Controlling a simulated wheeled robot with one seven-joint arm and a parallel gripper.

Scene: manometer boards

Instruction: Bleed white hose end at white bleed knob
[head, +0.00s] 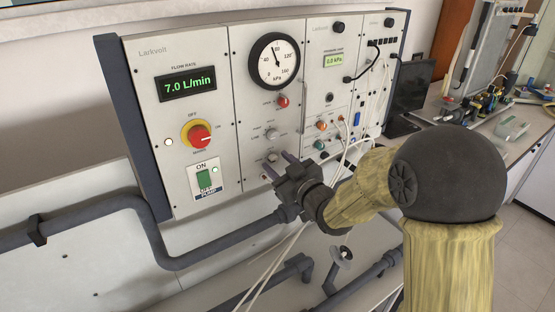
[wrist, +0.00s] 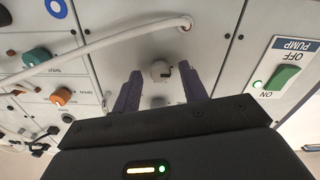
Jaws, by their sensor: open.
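In the wrist view a small white knob (wrist: 160,70) with a dark mark sits on the panel between my two fingertips, with no clear contact on either side. My gripper (wrist: 162,88) is open, one dark purple finger on each side; in the head view my gripper (head: 279,165) is in front of the lower middle panel. A white hose (wrist: 115,42) runs across the wrist view from the left, and its end meets a port (wrist: 185,22) beyond the knob. In the head view a pale knob (head: 272,156) shows just above my fingers; the hose end is hidden there.
The panel also has a red knob (head: 283,100), a round gauge (head: 274,61), a flow display reading 7.0 L/min (head: 187,86), a red-yellow switch (head: 197,134) and a green pump switch (head: 204,178). White hoses (head: 368,112) hang at the right. Grey pipes (head: 95,212) run below.

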